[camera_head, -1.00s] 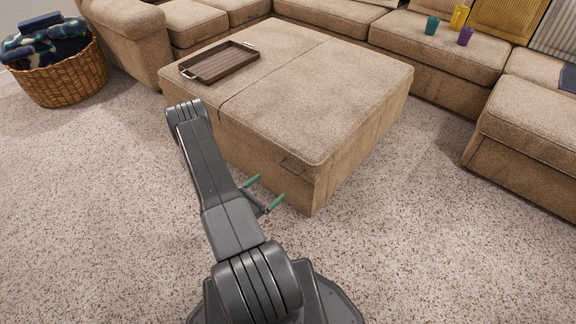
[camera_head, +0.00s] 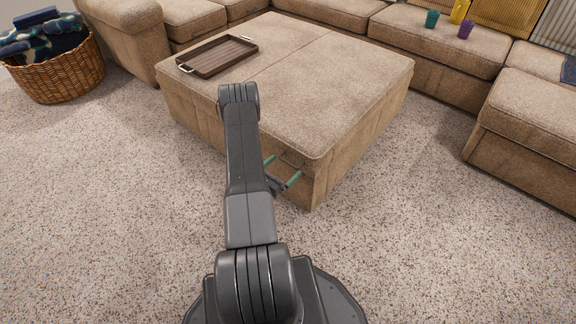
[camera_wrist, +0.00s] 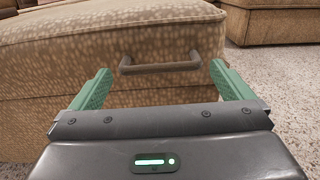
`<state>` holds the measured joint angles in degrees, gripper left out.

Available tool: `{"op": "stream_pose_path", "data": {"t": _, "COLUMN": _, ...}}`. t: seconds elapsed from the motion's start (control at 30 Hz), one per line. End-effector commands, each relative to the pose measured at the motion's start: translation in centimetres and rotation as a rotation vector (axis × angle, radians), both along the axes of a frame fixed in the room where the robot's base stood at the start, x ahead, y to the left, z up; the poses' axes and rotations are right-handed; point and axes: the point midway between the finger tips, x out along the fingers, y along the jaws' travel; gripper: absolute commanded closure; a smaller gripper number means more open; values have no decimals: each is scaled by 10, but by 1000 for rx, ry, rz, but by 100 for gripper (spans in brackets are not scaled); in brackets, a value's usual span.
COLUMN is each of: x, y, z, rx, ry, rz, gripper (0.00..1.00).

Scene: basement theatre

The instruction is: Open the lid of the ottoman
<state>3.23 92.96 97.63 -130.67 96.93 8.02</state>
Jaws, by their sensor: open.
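The ottoman (camera_head: 350,85) is a large square tan block with a seam across its top, and its lid is closed. In the wrist view, the ottoman's side (camera_wrist: 150,95) fills most of the picture. A thin grey handle (camera_wrist: 160,67) is on the lid's front edge, between my two green fingers and beyond their tips. My gripper (camera_wrist: 160,80) is open and empty, facing the handle. In the head view, my gripper (camera_head: 283,169) is close to the ottoman's near side by the front corner. My arm hides part of that side, and the handle is hard to make out there.
A dark wooden tray (camera_head: 218,57) lies on the ottoman's left part. A wicker basket (camera_head: 62,75) with cloths stands at the far left. A tan sectional sofa (camera_head: 440,50) surrounds the back and right, with cups (camera_head: 432,19) on it. The carpet in front is clear.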

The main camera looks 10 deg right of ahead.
Motion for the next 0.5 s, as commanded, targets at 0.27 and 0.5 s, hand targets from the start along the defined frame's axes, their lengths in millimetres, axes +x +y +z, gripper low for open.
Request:
{"op": "stream_pose_path", "data": {"t": 0.27, "x": 18, "y": -23, "z": -1, "rx": 0, "ry": -1, "rz": 0, "gripper": 0}}
{"op": "stream_pose_path", "data": {"t": 0.5, "x": 20, "y": -26, "z": 0, "rx": 0, "ry": 0, "rz": 1, "gripper": 0}}
